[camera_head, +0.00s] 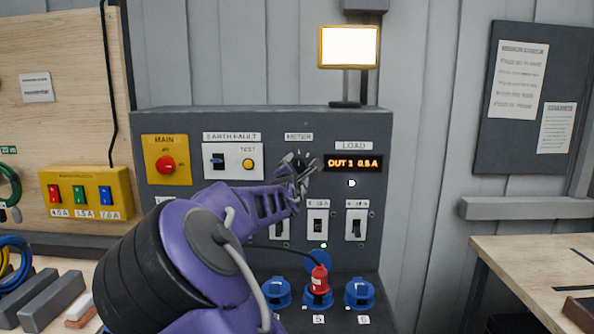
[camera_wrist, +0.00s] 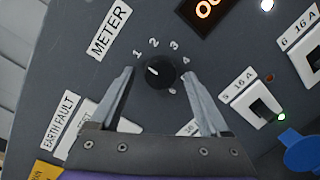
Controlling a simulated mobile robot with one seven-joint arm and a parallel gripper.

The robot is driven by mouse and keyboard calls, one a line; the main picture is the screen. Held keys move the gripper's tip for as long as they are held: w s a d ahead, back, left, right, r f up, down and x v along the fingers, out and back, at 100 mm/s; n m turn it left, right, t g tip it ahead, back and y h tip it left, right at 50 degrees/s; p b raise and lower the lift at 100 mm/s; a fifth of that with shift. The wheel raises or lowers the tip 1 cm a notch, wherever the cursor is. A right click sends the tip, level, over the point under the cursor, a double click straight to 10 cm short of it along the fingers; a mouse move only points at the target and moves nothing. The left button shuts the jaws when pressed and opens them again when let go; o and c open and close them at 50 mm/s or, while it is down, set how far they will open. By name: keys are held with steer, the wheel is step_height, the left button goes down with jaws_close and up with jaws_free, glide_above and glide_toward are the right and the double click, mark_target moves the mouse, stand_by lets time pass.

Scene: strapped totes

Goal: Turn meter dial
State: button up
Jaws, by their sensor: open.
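The meter dial (camera_wrist: 160,73) is a round black knob with a white pointer line, on the grey panel beside the METER label (camera_wrist: 109,30). Numbers 1 to 4 are printed around it. Its pointer is turned toward the side of 1 and 2. In the head view the dial (camera_head: 300,161) is partly hidden by my gripper (camera_head: 301,172). In the wrist view my gripper (camera_wrist: 160,88) is open, with one finger on each side of the dial. I cannot tell whether either finger touches it. The display (camera_head: 353,163) reads "OUT 1 0.5A".
The panel also bears a red MAIN knob (camera_head: 165,164), an earth fault switch (camera_head: 217,160), and a yellow TEST button (camera_head: 248,164). Breaker switches (camera_head: 318,226) sit below the dial. A red plug (camera_head: 319,280) stands in a blue socket. A bench (camera_head: 530,258) is at right.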

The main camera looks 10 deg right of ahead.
jaws_close()
